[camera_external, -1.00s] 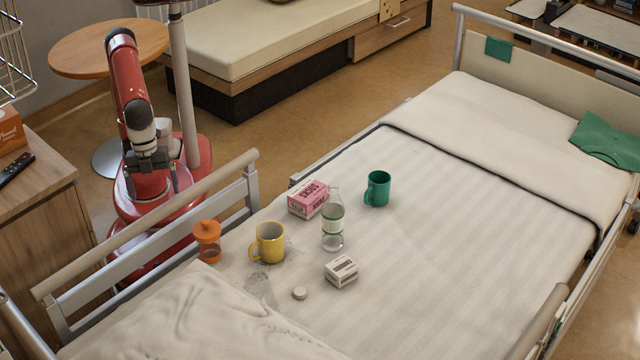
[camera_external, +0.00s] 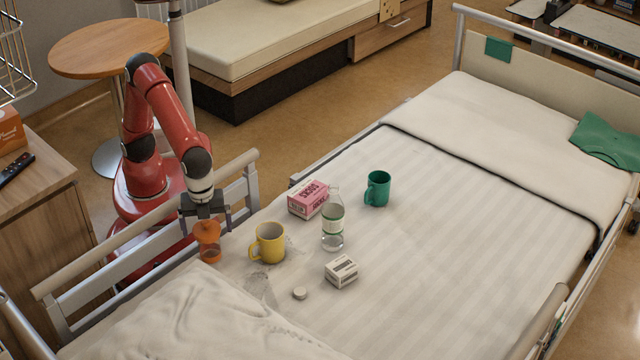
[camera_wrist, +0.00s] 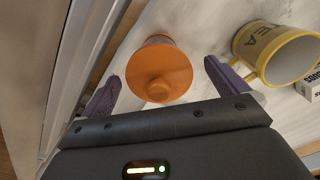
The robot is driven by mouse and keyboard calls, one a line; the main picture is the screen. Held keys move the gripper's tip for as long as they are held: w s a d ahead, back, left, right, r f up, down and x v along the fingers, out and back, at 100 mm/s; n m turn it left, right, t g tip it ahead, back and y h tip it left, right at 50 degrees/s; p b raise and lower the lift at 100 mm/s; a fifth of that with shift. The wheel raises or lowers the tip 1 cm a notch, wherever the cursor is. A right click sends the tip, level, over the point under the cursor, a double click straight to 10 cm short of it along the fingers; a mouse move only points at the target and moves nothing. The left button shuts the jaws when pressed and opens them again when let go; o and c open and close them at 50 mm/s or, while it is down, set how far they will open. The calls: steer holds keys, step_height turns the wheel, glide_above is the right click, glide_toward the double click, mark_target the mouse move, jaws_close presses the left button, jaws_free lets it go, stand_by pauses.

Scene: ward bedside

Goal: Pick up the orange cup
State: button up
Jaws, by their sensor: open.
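The orange cup (camera_external: 208,240) has an orange lid and a see-through lower part. It stands upright on the bed near the side rail. In the wrist view its round orange lid (camera_wrist: 159,72) with a small knob lies between my fingers. My gripper (camera_external: 206,218) is above the cup, pointing down, with its fingers spread on either side of the lid. The wrist view shows my gripper (camera_wrist: 160,88) open, with gaps between each finger and the lid. The cup's body is mostly hidden under the lid there.
A yellow mug (camera_external: 267,243) stands just right of the cup; it also shows in the wrist view (camera_wrist: 275,52). A clear bottle (camera_external: 332,222), pink box (camera_external: 309,199), white box (camera_external: 341,271) and green mug (camera_external: 378,188) are farther right. The bed rail (camera_external: 150,222) runs close on the left.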

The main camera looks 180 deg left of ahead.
steer(key=shift+w+f, duration=0.1)
steer(key=shift+f, duration=0.85)
steer(key=shift+c, duration=0.2)
steer(key=c, duration=1.3)
steer(key=shift+r, duration=0.15)
